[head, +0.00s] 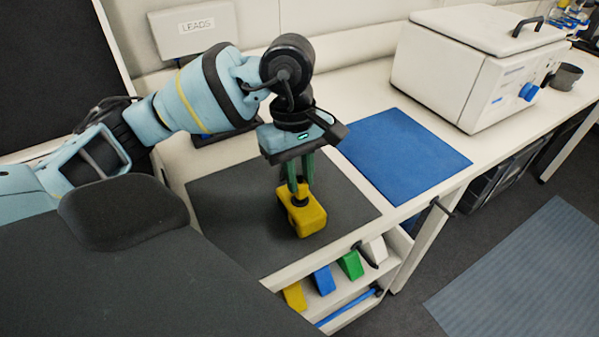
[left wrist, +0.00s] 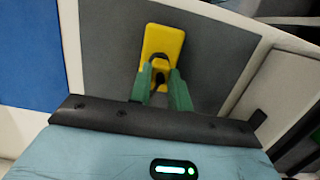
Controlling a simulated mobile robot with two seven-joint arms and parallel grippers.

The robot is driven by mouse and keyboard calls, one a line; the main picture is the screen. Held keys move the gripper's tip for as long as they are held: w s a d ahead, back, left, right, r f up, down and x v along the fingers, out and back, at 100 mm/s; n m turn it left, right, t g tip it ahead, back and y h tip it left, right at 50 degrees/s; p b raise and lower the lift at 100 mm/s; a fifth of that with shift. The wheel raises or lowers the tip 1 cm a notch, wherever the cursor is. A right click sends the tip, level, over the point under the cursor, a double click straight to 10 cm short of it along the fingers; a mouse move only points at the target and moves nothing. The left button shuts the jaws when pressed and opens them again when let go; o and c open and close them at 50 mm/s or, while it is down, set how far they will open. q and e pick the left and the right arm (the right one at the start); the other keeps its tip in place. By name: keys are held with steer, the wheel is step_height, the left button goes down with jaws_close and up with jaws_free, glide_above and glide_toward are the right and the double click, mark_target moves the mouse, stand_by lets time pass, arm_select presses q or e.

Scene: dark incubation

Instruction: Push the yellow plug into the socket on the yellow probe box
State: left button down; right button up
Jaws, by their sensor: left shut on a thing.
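The yellow probe box (head: 311,219) lies on the dark grey mat (head: 235,215); it also shows in the left wrist view (left wrist: 166,38). My left gripper (head: 299,190) points down over the box's top, its green fingers shut on what appears to be the plug. In the left wrist view, a small dark part of the plug (left wrist: 160,77) shows between the fingertips, by a dark spot on the box. The fingers hide most of the plug and the socket. I cannot tell whether the plug is in the socket. My right gripper is not in view.
A blue mat (head: 405,155) lies to the right on the white bench. A white lidded machine (head: 475,70) stands behind it. Yellow, blue, green and white wedge-shaped pieces (head: 322,280) sit on a shelf below the bench's front edge. The grey mat around the box is clear.

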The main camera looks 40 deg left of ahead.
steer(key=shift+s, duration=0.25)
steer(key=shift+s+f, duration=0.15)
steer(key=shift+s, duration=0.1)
arm_select(q)
steer(key=shift+f, duration=0.3)
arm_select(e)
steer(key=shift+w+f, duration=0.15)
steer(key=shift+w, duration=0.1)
arm_select(q)
steer(key=shift+f+b, duration=0.35)
steer(key=shift+b, duration=0.05)
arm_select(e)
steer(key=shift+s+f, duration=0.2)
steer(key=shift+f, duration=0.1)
arm_select(q)
steer(key=c, duration=1.6)
jaws_free()
steer(key=o, duration=0.4)
steer(key=shift+c, duration=0.2)
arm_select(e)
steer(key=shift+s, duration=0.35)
